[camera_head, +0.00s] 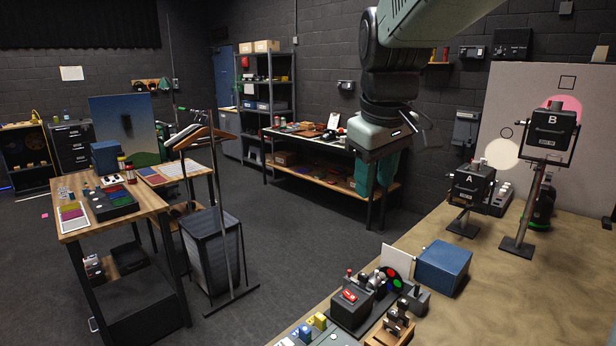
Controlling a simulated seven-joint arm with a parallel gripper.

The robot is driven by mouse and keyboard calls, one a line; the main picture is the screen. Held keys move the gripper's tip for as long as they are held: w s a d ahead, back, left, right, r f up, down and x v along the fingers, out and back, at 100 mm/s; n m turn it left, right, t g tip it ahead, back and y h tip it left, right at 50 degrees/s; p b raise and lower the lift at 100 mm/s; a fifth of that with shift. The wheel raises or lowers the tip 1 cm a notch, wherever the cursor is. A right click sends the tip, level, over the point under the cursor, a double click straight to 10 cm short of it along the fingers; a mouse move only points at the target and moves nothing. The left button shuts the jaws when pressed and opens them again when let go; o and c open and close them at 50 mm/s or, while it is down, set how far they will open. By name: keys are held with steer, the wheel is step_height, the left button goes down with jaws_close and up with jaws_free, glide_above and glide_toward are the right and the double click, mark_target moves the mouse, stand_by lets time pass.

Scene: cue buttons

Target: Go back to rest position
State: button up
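My gripper (376,172) hangs at the upper middle of the head view, pointing down from the end of my arm. Two teal pieces show below its body, but the space between them is unclear, so I cannot tell whether it is open or shut. No held object is visible. A console with a red button (350,296) sits on the tan table at the lower right. A disc with red, green and blue spots (393,279) stands beside it. My gripper is high and well apart from both.
A blue box (443,268) sits on the tan table (480,295). Black lamps marked A (470,181) and B (550,132) stand behind it on posts. A dark bench (300,152) and a shelf rack (268,85) stand behind. A wooden desk (130,213) is at left.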

steer(key=s+f+m+t, duration=0.2)
steer(key=s+m, duration=0.4)
steer(key=s, duration=1.6)
steer(key=shift+d+f, duration=0.15)
steer(key=shift+f, duration=0.5)
